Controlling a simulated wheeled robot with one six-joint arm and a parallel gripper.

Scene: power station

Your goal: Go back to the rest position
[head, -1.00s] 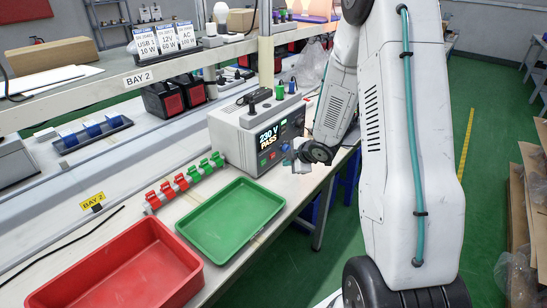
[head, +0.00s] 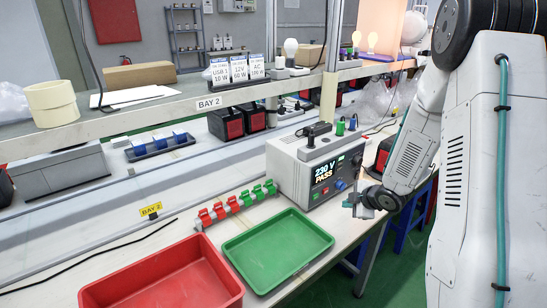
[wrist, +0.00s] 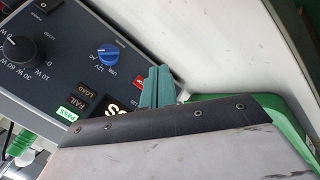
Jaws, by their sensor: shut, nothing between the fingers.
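My arm comes down from the right in the head view, and my gripper (head: 357,206) is beside the lower right front of the tester (head: 318,168). The gripper is shut and empty. The tester is a grey box with a dark panel; its display reads 230 V PASS. In the wrist view, the teal finger pieces (wrist: 155,92) show close together in front of the tester panel (wrist: 75,60). A grey body with a dark edge fills the lower part of that view and hides part of the display.
A green tray (head: 277,280) and a red bin (head: 165,290) stand on the bench, left of my gripper. Several red and green clips (head: 235,203) stand in a row behind the tray. A shelf (head: 150,106) runs above the bench. Green floor shows at the right.

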